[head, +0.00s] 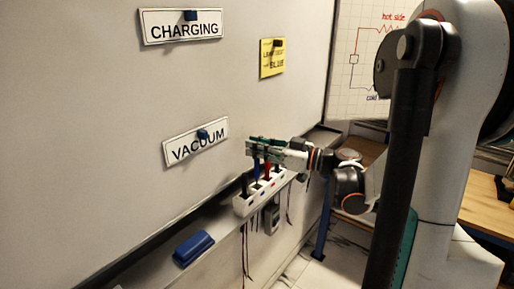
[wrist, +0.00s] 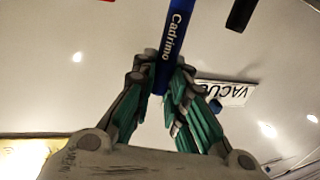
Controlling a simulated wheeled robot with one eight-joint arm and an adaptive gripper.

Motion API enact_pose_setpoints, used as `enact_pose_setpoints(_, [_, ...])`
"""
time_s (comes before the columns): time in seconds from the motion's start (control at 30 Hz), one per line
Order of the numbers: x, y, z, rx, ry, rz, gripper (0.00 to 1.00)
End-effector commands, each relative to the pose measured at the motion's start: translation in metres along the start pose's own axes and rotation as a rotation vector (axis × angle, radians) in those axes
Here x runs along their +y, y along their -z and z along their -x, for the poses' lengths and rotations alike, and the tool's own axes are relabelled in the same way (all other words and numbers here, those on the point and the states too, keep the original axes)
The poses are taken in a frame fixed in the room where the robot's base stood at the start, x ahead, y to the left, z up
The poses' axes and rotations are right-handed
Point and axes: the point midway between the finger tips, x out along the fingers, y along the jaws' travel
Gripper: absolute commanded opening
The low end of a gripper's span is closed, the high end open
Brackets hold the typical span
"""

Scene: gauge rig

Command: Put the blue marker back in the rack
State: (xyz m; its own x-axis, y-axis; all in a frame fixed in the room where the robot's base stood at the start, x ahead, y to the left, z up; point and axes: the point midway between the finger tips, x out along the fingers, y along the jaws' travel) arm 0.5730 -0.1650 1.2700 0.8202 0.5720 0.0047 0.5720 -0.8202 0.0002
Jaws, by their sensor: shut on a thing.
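The blue marker (wrist: 177,35), lettered "Cadrimo", is between the green-padded fingers of my gripper (wrist: 160,75), which is shut on it. In the head view my gripper (head: 254,149) is above the white rack (head: 243,207) on the whiteboard's ledge. The blue marker (head: 256,172) points down from it, roughly upright, over the rack's slots. I cannot tell whether its lower end is inside a slot. A black marker (head: 244,184) stands at the rack's left and a red marker (head: 267,171) stands just right of the blue one.
A blue eraser (head: 193,248) lies on the ledge to the left. The VACUUM sign (head: 196,142), CHARGING sign (head: 181,26) and yellow note (head: 272,58) hang on the whiteboard (head: 90,130). A small grey device (head: 271,218) and dark cords hang below the rack.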

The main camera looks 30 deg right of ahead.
Motion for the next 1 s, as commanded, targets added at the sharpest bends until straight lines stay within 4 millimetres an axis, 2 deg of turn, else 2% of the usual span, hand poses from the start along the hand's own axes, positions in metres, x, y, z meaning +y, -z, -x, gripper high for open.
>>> enact_pose_setpoints(1.0, [0.0, -0.027, 0.0, 0.0, 0.0, 0.0, 0.0])
